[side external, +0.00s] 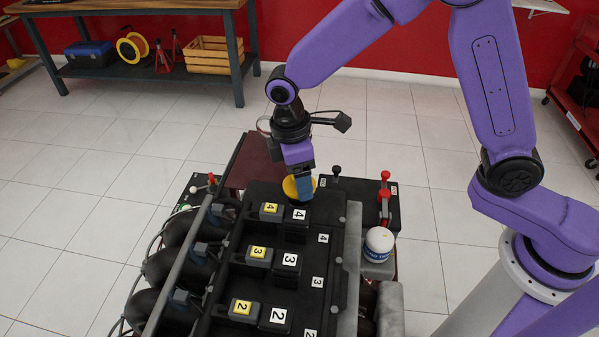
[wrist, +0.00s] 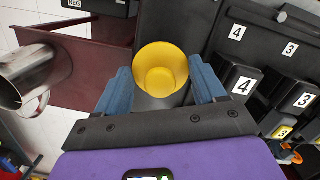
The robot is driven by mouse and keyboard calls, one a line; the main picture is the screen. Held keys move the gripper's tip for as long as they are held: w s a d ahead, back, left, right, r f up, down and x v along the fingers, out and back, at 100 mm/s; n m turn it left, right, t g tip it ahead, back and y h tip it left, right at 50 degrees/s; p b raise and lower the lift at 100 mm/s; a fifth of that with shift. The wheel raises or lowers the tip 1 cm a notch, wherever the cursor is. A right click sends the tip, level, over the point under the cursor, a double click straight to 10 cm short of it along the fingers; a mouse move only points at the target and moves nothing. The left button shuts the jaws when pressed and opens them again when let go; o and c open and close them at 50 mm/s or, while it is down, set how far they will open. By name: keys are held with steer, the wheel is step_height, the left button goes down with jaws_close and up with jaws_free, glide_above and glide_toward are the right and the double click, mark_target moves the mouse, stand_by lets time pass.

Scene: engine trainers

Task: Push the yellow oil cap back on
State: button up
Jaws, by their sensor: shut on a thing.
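The yellow oil cap (side external: 291,188) is at the far end of the black engine cover (side external: 265,200) in the side external view, partly hidden by a blue fingertip. In the wrist view the yellow cap (wrist: 160,70) shows as a round, hollow cup between the blue fingers. My gripper (wrist: 162,88) points down and is shut on the cap, one finger on each side. My gripper (side external: 304,186) also shows in the side view, low over the engine's far end. A grey cylindrical surface (wrist: 160,102) lies just below the cap; whether the cap is seated cannot be told.
Black numbered blocks (side external: 290,262) stand close by on the engine. A white filter-like canister (side external: 379,242) and a red-handled lever (side external: 385,190) are to the right. In the wrist view a metal cup-like part (wrist: 30,75) and a dark red panel (wrist: 92,62) lie left.

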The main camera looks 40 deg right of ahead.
steer(key=shift+f, duration=0.1)
stand_by(0.7)
steer(key=o, duration=1.1)
steer(key=shift+r, duration=3.55)
jaws_close()
steer(key=shift+f, duration=1.85)
